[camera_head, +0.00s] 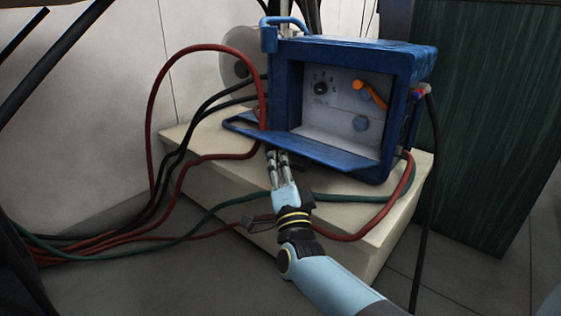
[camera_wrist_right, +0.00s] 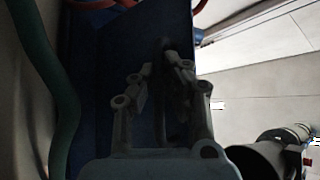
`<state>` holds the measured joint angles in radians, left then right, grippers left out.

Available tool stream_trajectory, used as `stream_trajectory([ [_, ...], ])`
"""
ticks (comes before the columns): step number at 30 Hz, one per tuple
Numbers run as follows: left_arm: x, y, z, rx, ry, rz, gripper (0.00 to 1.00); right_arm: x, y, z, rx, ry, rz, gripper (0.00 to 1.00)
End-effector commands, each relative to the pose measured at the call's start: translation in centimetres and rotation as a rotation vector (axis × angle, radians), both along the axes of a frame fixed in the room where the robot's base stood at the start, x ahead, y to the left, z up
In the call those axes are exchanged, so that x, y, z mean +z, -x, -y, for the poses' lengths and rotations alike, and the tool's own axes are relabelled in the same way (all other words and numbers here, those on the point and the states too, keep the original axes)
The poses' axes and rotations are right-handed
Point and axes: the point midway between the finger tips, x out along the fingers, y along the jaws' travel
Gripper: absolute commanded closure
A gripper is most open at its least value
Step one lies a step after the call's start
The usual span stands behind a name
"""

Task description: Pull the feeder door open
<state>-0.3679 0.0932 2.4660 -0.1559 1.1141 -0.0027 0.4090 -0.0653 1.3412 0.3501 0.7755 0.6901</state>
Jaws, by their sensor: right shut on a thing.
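The blue feeder (camera_head: 350,47) stands on a pale plinth, its grey panel with knobs exposed. The feeder door (camera_head: 325,150) is a blue flap tilted outward along the bottom of the opening. My right gripper (camera_head: 277,153) is at the door's front left edge, shut on the door; the fingers partly hide the exact contact. In the right wrist view my gripper fingers (camera_wrist_right: 160,72) show in front of a dark blue surface, which is too dark to read clearly. My left gripper is not in view.
Red, black and green cables loop on the left, and some run across the pale plinth (camera_head: 395,212) near my right wrist. An orange lever (camera_head: 371,94) is on the panel.

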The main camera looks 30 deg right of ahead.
Motion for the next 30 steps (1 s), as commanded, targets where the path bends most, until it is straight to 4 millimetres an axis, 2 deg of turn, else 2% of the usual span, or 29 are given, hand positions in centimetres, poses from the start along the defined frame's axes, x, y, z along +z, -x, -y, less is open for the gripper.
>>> stream_trajectory([
  [1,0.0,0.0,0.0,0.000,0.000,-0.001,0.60,-0.1,-0.1,0.4,-0.003,-0.002,-0.001,1.00],
  [2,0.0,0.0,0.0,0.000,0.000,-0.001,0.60,-0.1,-0.1,0.4,-0.003,-0.002,-0.001,0.89],
  [7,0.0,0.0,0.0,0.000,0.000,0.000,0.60,0.0,-0.1,0.3,-0.003,-0.003,-0.001,0.67],
  [15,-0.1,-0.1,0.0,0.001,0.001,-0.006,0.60,0.0,0.0,0.2,-0.002,-0.003,0.000,0.67],
  [19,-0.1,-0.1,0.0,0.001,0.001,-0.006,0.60,-0.5,0.9,-0.1,-0.002,-0.004,-0.003,0.67],
  [30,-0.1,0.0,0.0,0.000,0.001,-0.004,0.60,-3.6,7.8,-2.0,-0.005,-0.005,-0.005,0.67],
])
